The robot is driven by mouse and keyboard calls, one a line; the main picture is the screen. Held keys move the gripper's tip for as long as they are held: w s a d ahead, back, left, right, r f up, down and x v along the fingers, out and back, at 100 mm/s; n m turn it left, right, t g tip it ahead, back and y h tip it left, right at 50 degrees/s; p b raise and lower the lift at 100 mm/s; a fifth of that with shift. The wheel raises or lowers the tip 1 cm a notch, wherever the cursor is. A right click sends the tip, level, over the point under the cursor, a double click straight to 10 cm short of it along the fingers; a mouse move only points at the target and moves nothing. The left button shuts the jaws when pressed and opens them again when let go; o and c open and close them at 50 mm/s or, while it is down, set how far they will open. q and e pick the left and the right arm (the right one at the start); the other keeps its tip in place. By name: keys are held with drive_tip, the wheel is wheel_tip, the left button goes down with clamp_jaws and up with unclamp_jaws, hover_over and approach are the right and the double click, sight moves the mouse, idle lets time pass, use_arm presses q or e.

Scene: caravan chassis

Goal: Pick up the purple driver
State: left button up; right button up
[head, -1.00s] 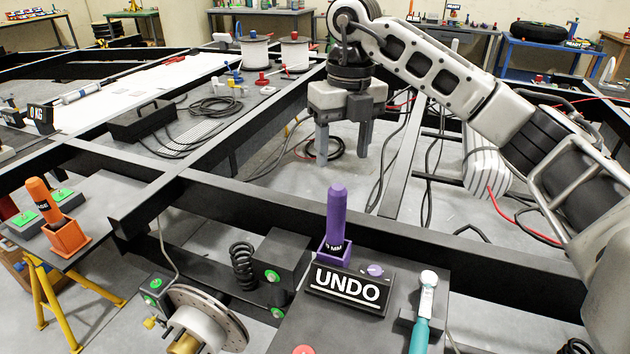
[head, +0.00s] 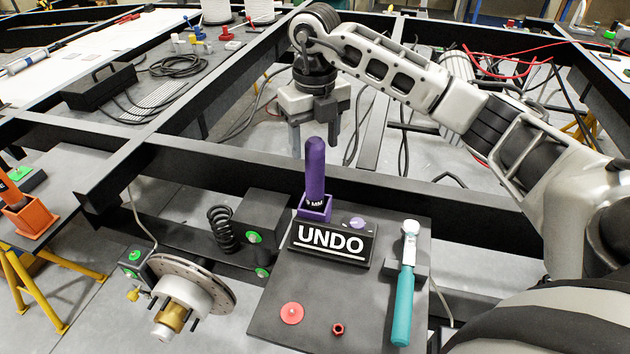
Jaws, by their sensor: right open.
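The purple driver (head: 315,168) stands upright in a small purple holder (head: 313,209) at the back of a dark panel, just behind the UNDO box. My right gripper (head: 315,146) points down with its two fingers apart and empty. In the picture it shows just behind and above the driver's top, and the driver's handle overlaps the space between the fingers. I cannot tell the exact depth gap, but the fingers are not around the driver. My left gripper is not in view.
The UNDO box (head: 331,240) sits in front of the driver. A teal-handled wrench (head: 404,290), a red disc (head: 292,313) and a red nut (head: 338,329) lie on the panel. A black frame beam (head: 420,195) runs behind. A brake disc (head: 190,290) is at left.

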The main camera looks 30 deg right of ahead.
sight(315, 158)
drive_tip(key=shift+s+f+p, duration=0.1)
drive_tip(key=shift+f+p, duration=0.2)
drive_tip(key=shift+f, duration=2.05)
drive_tip(key=c, duration=1.1)
drive_tip(key=shift+r, duration=0.1)
clamp_jaws()
drive_tip(key=shift+r, duration=0.1)
